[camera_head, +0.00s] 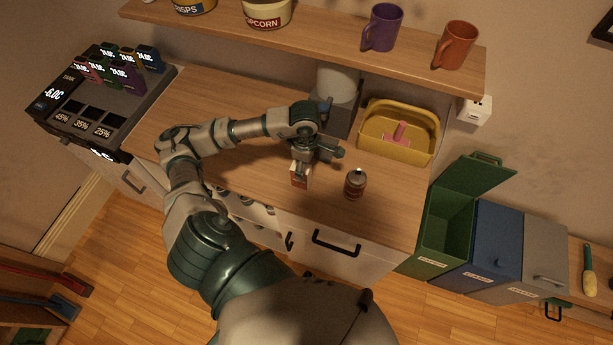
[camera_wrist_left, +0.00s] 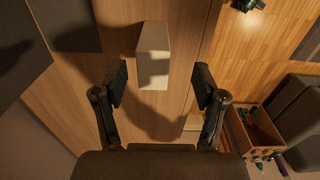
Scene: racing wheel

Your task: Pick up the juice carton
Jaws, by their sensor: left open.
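In the left wrist view the fingers of the gripper (camera_wrist_left: 161,84) are spread wide with nothing between the tips. My right gripper is not in view.
A small dark red bottle (camera_head: 354,184) stands right of the carton. A yellow basket (camera_head: 378,152) and a grey machine (camera_head: 340,108) stand behind. A shelf (camera_head: 300,35) with mugs hangs above. Green, blue and grey bins (camera_head: 490,245) stand at the right.

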